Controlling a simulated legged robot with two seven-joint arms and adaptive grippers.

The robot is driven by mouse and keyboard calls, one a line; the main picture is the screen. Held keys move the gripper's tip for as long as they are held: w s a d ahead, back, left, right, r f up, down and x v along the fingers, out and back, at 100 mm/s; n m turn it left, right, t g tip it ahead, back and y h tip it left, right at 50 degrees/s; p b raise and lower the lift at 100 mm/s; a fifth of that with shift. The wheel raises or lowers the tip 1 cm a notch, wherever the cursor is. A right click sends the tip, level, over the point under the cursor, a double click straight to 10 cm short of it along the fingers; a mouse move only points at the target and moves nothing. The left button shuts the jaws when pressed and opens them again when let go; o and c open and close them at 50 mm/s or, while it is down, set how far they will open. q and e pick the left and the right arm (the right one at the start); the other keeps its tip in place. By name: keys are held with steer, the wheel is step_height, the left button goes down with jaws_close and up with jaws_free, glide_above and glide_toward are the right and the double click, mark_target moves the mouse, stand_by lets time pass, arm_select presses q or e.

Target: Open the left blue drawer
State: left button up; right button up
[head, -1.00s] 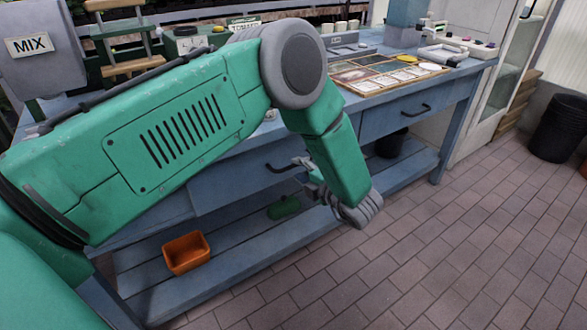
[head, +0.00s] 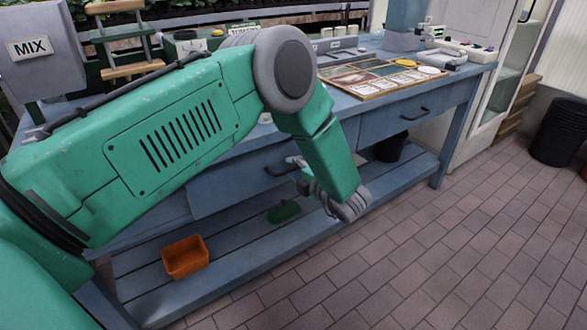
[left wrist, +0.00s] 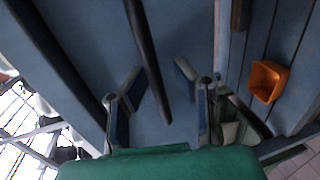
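The left blue drawer (head: 235,182) is under the workbench top, partly covered by my left arm. Its dark bar handle (head: 278,170) shows beside my left gripper (head: 298,167). In the left wrist view the handle (left wrist: 148,60) runs between the two spread fingers of my left gripper (left wrist: 158,75), with space on both sides. The fingers are open and do not appear to grip it. I cannot tell whether the drawer front stands out from the bench. My right gripper is not in view.
A second blue drawer (head: 408,118) with its own handle is to the right. The lower shelf (head: 235,262) holds an orange box (head: 185,257) and a green object (head: 284,211). A black bucket (head: 391,148) stands behind. The tiled floor (head: 440,260) in front is clear.

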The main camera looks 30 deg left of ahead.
arm_select(q)
steer(key=shift+d+r, duration=0.15)
steer(key=shift+d, duration=0.2)
steer(key=shift+s, duration=0.1)
steer(key=v, duration=1.2)
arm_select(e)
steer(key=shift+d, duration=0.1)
arm_select(q)
steer(key=shift+a, duration=0.1)
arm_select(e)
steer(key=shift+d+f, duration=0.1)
